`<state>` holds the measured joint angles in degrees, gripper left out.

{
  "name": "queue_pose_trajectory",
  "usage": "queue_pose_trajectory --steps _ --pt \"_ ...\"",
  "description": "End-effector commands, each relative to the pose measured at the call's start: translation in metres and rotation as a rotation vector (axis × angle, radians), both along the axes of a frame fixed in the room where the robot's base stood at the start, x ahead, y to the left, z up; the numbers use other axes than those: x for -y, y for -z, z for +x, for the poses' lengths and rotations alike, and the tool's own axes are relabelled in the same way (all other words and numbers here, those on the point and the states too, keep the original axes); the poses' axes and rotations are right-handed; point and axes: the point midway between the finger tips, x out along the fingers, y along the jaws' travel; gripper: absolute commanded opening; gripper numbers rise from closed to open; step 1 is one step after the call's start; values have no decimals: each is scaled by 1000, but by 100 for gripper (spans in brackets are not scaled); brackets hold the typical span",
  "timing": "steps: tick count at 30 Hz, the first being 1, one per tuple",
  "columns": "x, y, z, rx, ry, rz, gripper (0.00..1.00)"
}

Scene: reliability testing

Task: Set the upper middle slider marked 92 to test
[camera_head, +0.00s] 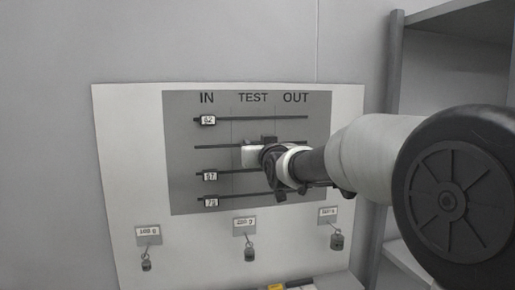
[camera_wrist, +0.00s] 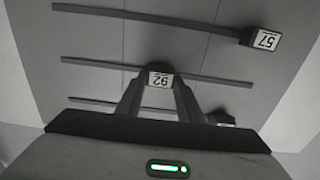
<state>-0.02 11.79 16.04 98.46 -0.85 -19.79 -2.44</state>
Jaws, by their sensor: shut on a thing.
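The slider marked 92 (camera_wrist: 161,79) sits on the second rail from the top of the grey panel (camera_head: 180,130). In the wrist view, which sees the panel upside down, it is between the two fingers of my gripper (camera_wrist: 159,86). The gripper is shut on it. Two thin column lines show either side of the slider, so it stands in the middle column. In the head view my gripper (camera_head: 257,151) is at the second rail, below the word TEST (camera_head: 253,98), and hides the slider's label.
Sliders 62 (camera_head: 208,120), 57 (camera_head: 210,176) and a bottom one (camera_head: 211,202) stand under IN. Several padlocks (camera_head: 146,265) hang below tags on the white board (camera_head: 125,180). A shelf unit (camera_head: 393,60) stands at the right.

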Motion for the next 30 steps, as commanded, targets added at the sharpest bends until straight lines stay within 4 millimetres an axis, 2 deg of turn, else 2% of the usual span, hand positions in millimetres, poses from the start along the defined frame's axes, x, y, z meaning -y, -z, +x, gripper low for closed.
queue_pose_trajectory --steps 9,10,12,13,23,26,30 --pt "0 -1 0 2 0 1 0" --pt "0 -1 0 2 0 1 39" --pt "0 -1 0 1 0 0 51" --pt "0 -1 0 1 0 0 53" --pt "1 -1 -3 1 0 0 53" --pt "4 -1 -12 1 0 -1 53" --pt "11 -1 -38 4 2 -3 53"
